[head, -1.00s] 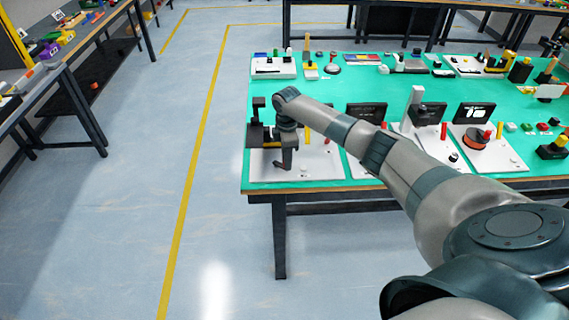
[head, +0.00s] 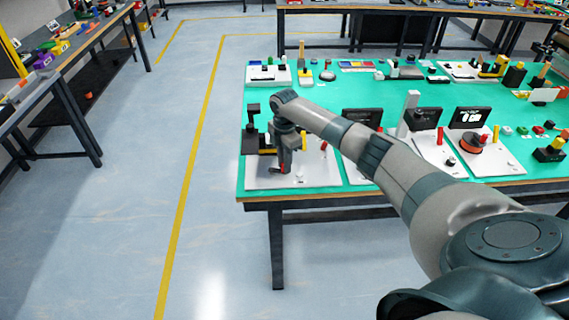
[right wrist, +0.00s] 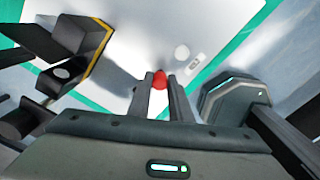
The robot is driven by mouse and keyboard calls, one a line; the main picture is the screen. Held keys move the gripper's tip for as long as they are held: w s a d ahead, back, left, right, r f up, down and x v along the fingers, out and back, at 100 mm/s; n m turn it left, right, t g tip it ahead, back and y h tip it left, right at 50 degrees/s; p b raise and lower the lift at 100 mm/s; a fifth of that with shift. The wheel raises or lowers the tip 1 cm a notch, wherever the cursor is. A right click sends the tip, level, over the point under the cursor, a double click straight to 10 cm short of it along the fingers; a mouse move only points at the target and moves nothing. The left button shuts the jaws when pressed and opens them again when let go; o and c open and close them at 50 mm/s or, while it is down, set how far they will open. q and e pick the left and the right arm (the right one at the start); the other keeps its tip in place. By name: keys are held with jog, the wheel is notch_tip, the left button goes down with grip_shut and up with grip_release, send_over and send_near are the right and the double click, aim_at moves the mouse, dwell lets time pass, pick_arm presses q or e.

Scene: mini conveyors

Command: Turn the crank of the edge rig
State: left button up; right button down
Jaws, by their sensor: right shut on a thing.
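The edge rig is a white plate (head: 318,174) at the near left corner of the green table, with a dark block and post (head: 252,125) at its left side. The same plate (right wrist: 150,50) fills the middle of the right wrist view, with a black block with a yellow edge (right wrist: 75,35) at upper left. My right gripper (right wrist: 160,85) is low over the plate, its fingers shut on a red knob (right wrist: 159,79). I take the knob to be the crank's handle; the rest of the crank is hidden. My left gripper is not in view.
Several other rigs with dark panels stand to the right on the green table (head: 352,95), one with an orange-red disc (head: 473,143). Small devices line its far side. The floor (head: 130,230) left of the table is clear.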

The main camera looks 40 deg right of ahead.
jog(key=c, duration=1.6)
grip_release()
notch_tip(320, 180, up, 18)
jog(key=b, duration=0.4)
jog(key=shift+f, duration=0.25)
